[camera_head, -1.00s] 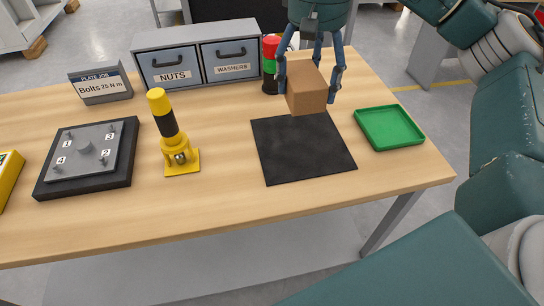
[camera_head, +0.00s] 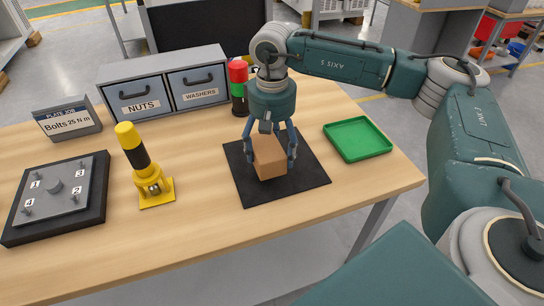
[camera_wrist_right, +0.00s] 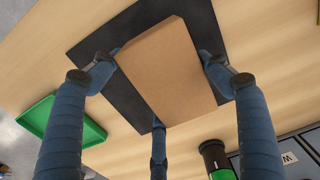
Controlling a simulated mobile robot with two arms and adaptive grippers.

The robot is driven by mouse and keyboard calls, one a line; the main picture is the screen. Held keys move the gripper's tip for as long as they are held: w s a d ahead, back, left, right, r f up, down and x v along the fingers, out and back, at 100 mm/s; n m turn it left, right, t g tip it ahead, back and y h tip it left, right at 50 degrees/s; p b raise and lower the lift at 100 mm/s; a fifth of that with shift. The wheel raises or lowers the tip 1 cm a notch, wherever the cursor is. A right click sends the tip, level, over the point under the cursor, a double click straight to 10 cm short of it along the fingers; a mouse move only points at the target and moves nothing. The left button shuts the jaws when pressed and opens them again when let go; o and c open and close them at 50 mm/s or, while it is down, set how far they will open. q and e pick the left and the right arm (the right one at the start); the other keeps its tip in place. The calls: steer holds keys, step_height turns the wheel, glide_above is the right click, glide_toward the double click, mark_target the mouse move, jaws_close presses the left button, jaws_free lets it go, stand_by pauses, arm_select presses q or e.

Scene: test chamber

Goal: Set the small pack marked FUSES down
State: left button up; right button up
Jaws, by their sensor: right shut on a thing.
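A small plain brown cardboard box (camera_head: 269,160) is held in my right gripper (camera_head: 272,148) over the middle of the black mat (camera_head: 311,182). No FUSES marking shows on its visible faces. In the right wrist view the blue fingers (camera_wrist_right: 157,75) are closed around the box (camera_wrist_right: 165,70), with the mat (camera_wrist_right: 88,52) behind it. The box is slightly turned; I cannot tell whether its underside touches the mat. My left gripper is not in view.
A green tray (camera_head: 385,153) lies right of the mat. A yellow-and-black tool (camera_head: 131,145) stands to the left, near a bolt plate (camera_head: 55,193). The NUTS and WASHERS drawers (camera_head: 165,90) and a red-green-black stack light (camera_head: 238,85) stand behind. Bare wood lies in front of the mat.

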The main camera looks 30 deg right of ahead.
step_height(320, 180, down, 3)
steer(key=shift+r, duration=0.2)
steer(key=shift+f, duration=0.5)
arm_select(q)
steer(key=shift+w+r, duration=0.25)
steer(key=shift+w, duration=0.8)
arm_select(e)
steer(key=shift+f, duration=0.1)
steer(key=o, duration=1.3)
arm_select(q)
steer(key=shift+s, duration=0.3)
